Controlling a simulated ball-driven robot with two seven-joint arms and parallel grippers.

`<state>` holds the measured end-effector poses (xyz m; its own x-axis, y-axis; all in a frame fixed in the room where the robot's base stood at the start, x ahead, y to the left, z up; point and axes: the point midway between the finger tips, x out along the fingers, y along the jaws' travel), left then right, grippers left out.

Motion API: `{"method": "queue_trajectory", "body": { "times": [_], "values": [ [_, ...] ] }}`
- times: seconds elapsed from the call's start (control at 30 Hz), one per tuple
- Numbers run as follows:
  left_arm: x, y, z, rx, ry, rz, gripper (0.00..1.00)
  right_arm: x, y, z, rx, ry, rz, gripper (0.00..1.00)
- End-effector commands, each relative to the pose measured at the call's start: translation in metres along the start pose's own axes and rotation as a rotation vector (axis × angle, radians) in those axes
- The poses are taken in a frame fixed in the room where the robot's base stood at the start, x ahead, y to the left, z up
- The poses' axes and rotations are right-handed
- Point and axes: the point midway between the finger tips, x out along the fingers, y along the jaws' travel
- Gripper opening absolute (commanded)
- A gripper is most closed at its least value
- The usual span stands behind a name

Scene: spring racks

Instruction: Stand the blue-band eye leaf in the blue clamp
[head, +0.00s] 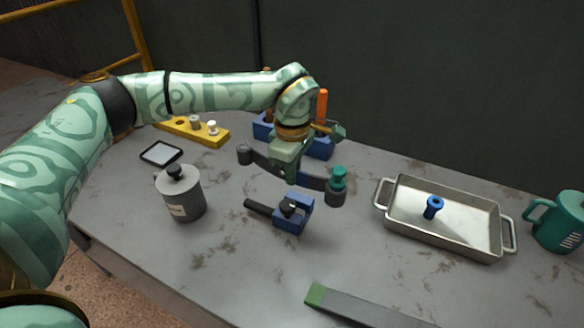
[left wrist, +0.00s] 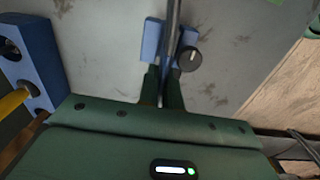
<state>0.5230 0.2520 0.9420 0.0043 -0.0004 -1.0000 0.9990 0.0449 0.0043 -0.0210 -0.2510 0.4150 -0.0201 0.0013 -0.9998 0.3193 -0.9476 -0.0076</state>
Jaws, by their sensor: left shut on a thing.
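My left gripper (head: 296,174) is shut on a dark curved leaf (head: 314,182) with a round eye at each end. A teal bush-like piece (head: 338,178) shows at its right eye. A blue band on the leaf is not clear to me. The blue clamp (head: 292,214), with a black handle and dark knob, stands on the table just below the leaf. In the left wrist view the leaf (left wrist: 174,22) shows edge-on between my fingers (left wrist: 163,88), in line with the gap of the blue clamp (left wrist: 153,40). I cannot tell whether they touch. My right gripper is out of view.
A grey lidded canister (head: 181,196) stands left of the clamp. A metal tray (head: 463,240) with a blue bush (head: 433,207) and a teal mug (head: 560,222) are at right. A green-ended bar (head: 365,310) lies in front. Yellow (head: 205,135) and blue (head: 320,150) racks stand behind.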

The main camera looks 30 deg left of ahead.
Motion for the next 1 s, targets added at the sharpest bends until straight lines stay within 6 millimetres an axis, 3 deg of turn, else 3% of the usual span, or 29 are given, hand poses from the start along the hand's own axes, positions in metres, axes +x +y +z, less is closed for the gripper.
{"method": "queue_trajectory", "body": {
  "times": [0.4,1.0],
  "values": [
    [0.041,0.000,0.000,0.000,0.000,-0.002,0.00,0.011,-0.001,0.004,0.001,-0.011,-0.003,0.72],
    [0.049,0.000,0.000,0.000,0.000,-0.001,0.00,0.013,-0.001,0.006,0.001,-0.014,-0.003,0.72]
  ]
}}
